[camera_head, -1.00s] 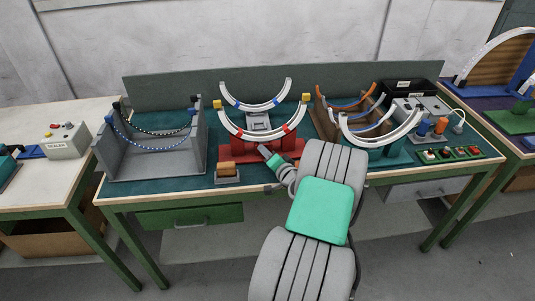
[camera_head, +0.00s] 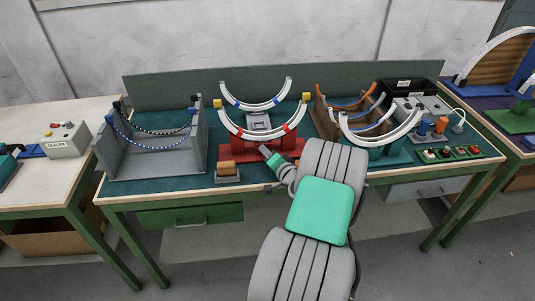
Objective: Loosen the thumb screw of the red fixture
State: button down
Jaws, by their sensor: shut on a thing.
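The red fixture (camera_head: 232,147) stands at the middle of the workbench. A white arc (camera_head: 261,133) with red bands and yellow end blocks curves up over it. My gripper (camera_head: 265,151) reaches in from the front right and is at the front of the red fixture, below the arc. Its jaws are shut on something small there. The thumb screw itself cannot be made out, as the gripper covers that spot.
A grey trough (camera_head: 150,155) with beaded strands stands to the left. A small block on a grey base (camera_head: 227,172) sits just left of my gripper. A brown rack (camera_head: 325,122), a teal fixture (camera_head: 390,155) and a button panel (camera_head: 448,153) lie to the right.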

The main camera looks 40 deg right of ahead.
jog(key=n+g+h, duration=0.1)
jog(key=n, duration=0.1)
jog(key=n+g, duration=0.1)
jog(key=n, duration=0.1)
jog(key=shift+w+a+r+h+b, duration=0.15)
jog(key=shift+a+r+h+b, duration=0.05)
jog(key=shift+h+b, duration=0.2)
jog(key=n+h+b, duration=0.1)
jog(key=n, duration=0.1)
jog(key=n+g+b, duration=0.1)
jog(key=n+b, duration=0.1)
jog(key=shift+w+a+f+g+h, duration=0.1)
jog(key=shift+w+a+g+h, duration=0.1)
jog(key=shift+g+h, duration=0.15)
jog(key=n+h+b, duration=0.1)
jog(key=n+b, duration=0.1)
jog(key=b, duration=0.1)
jog(key=n+g+h+b, duration=0.1)
jog(key=n+h+b, duration=0.1)
jog(key=b, duration=0.1)
jog(key=shift+a+f, duration=0.15)
jog(key=n+g+h+b, duration=0.1)
jog(key=n+b, duration=0.2)
jog(key=shift+h, duration=0.25)
jog(key=shift+r+n+h+b, duration=0.2)
jog(key=shift+n+h+b, duration=0.1)
jog(key=shift+n+b, duration=0.2)
jog(key=shift+r, duration=0.1)
